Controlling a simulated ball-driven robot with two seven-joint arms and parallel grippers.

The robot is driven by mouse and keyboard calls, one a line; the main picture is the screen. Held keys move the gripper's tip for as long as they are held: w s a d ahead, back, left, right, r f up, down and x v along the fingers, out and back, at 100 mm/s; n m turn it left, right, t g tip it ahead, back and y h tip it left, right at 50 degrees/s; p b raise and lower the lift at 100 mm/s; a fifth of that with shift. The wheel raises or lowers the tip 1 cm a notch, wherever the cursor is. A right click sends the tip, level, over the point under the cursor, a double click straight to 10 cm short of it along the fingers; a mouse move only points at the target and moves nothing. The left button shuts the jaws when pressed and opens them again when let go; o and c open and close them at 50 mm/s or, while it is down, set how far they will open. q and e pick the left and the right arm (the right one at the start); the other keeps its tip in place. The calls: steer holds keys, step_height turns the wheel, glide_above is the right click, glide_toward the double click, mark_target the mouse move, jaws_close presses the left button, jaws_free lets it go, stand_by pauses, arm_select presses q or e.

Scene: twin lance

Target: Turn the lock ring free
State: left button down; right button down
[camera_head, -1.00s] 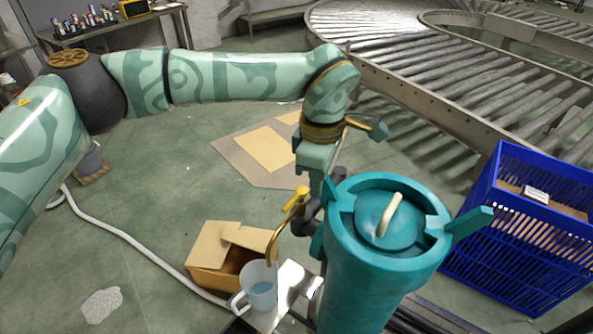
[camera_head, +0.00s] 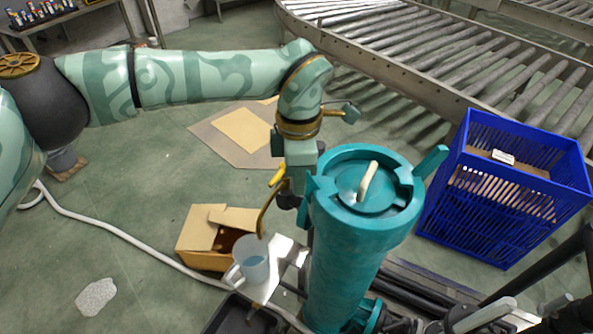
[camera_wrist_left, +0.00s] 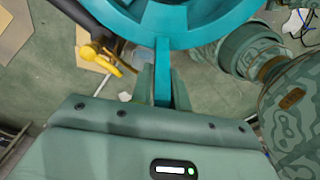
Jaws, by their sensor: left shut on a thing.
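The teal lock ring (camera_head: 405,232) sits around the top of an upright teal housing (camera_head: 340,285). A teal lid with a cream handle (camera_head: 368,180) lies inside the ring. One ring lug (camera_head: 431,161) sticks out to the upper right and is free. The opposite lug (camera_wrist_left: 163,68) runs between my left gripper's fingers in the left wrist view. My left gripper (camera_wrist_left: 164,95) is shut on that lug; in the head view its fingers are partly hidden beside the ring. My right gripper is not in view.
A brass spout (camera_head: 267,208) stands just left of the housing, above a clear jug (camera_head: 253,266). An open cardboard box (camera_head: 197,228) is left of them. A blue crate (camera_head: 480,205) stands close on the right. A roller conveyor (camera_head: 450,60) is behind.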

arm_select(q)
steer(key=shift+s+d, duration=0.15)
steer(key=shift+s, duration=0.1)
steer(key=c, duration=1.4)
jaws_free()
steer(key=shift+c, duration=0.2)
steer(key=shift+w, duration=0.1)
steer(key=shift+r, duration=0.25)
step_height(320, 180, up, 16)
steer(key=p, duration=0.3)
steer(key=shift+w+f, duration=0.15)
steer(key=shift+w, duration=0.25)
